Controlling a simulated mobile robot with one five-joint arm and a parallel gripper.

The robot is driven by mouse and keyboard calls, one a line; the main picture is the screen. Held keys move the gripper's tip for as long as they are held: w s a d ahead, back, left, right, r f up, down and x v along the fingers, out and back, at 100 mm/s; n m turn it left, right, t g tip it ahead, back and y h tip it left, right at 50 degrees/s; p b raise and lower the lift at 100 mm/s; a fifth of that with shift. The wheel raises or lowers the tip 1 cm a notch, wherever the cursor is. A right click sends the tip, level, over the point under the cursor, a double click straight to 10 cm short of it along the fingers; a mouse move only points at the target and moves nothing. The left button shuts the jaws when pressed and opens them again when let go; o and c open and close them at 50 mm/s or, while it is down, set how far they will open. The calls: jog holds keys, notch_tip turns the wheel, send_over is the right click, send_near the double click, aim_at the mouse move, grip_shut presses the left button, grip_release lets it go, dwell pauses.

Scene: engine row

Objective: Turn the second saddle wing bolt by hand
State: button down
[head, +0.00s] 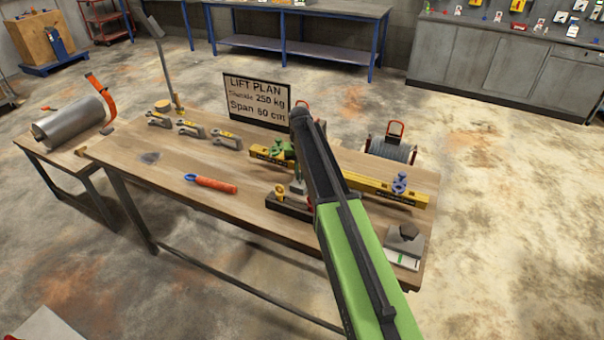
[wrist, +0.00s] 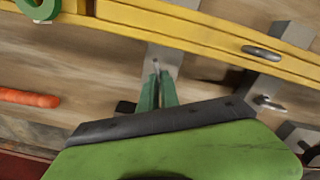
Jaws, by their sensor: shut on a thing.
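A yellow beam (head: 345,182) lies along the right half of the bench, and it crosses the top of the wrist view (wrist: 200,38). A green fitting (head: 280,148) sits at its left part and a blue fitting (head: 399,184) near its right end. In the wrist view my gripper (wrist: 157,92) has its green fingers close together at the beam's near side. They are shut on a thin metal piece (wrist: 156,68) that looks like the wing bolt. Its lower part is hidden between the fingers.
An orange-handled tool (head: 212,184) lies on the bare bench (head: 165,185) to the left. Several grey shackles (head: 190,129) stand in a row behind it. A "LIFT PLAN" sign (head: 257,98) stands at the back. A grey block (head: 404,240) sits at the right corner.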

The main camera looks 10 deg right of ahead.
jog(key=shift+s+f, duration=0.2)
jog(key=shift+s, duration=0.2)
jog(key=c, duration=1.6)
grip_release()
jog(key=shift+w+r+p, duration=0.2)
jog(key=shift+r+p, duration=0.4)
jog(key=shift+p, duration=0.2)
notch_tip(320, 180, up, 17)
jog(key=p, duration=1.6)
jog(key=shift+f+p, duration=0.15)
jog(key=shift+p, duration=0.2)
jog(key=shift+f, duration=0.1)
